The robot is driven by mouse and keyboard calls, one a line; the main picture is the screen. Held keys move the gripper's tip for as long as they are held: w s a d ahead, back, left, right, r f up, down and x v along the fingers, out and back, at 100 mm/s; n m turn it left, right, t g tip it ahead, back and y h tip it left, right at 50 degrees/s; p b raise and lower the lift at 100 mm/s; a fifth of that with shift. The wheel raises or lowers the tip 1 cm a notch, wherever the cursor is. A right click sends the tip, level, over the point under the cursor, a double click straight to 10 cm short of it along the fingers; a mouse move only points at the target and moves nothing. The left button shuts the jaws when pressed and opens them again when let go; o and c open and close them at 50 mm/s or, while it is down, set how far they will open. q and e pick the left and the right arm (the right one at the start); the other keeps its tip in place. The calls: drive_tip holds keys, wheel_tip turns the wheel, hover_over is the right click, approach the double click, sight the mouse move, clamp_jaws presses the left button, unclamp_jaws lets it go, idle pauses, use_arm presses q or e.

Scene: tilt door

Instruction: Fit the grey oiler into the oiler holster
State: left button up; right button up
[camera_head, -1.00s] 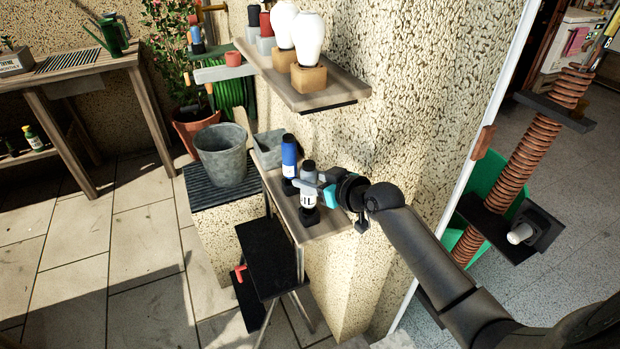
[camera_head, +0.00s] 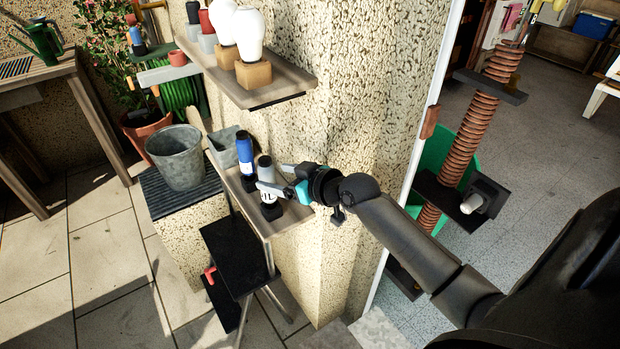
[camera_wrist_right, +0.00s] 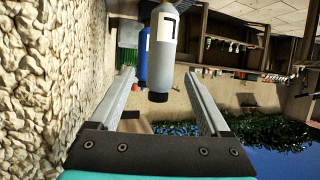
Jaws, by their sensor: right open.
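The grey oiler (camera_head: 268,192), with a white label and a black foot, stands upright on the small lower wall shelf (camera_head: 294,215). My right gripper (camera_head: 272,178) is open at the oiler, with one finger crossing in front of it. In the right wrist view the oiler (camera_wrist_right: 164,45) hangs upside down in the picture, between and just beyond the open fingers (camera_wrist_right: 160,76). I cannot make out the oiler holster with certainty. My left gripper is not in view.
A blue bottle (camera_head: 245,155) stands close behind the oiler, also seen in the wrist view (camera_wrist_right: 142,55). A grey bucket (camera_head: 176,158) is to the left. An upper shelf (camera_head: 270,88) with white bulbs overhangs. The textured wall (camera_head: 365,110) is close to my right arm.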

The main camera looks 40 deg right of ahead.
drive_tip(key=p+v, duration=0.2)
drive_tip(key=v, duration=0.9)
drive_tip(key=shift+s, duration=0.2)
drive_tip(key=shift+r, duration=0.1)
drive_tip(key=s+d+f+m+g+h, duration=0.1)
drive_tip(key=s+f+g, duration=0.15)
drive_tip(key=f, duration=0.75)
drive_tip(key=s+d+f+m+g+h, duration=0.15)
drive_tip(key=s+f, duration=0.25)
drive_tip(key=f, duration=0.5)
drive_tip(key=s+d+f+m+g+h, duration=0.15)
drive_tip(key=s+f, duration=0.25)
drive_tip(key=f, duration=0.6)
drive_tip(key=s+a+f+n+g, duration=0.1)
drive_tip(key=s+a+f+g, duration=0.1)
drive_tip(key=s+a+f, duration=0.2)
drive_tip(key=s+a+f+n+g, duration=0.1)
drive_tip(key=s+a+f+g, duration=0.1)
drive_tip(key=s+a+f, duration=0.3)
drive_tip(key=s+a+f+n+g+y, duration=0.1)
drive_tip(key=s+a+f+g, duration=0.1)
drive_tip(key=s+a+f, duration=0.3)
drive_tip(key=s+f, duration=0.4)
drive_tip(key=s, duration=0.7)
drive_tip(key=shift+n, duration=0.4)
drive_tip(key=shift+s+g, duration=0.1)
drive_tip(key=shift+g, duration=0.15)
drive_tip(key=shift+c, duration=0.3)
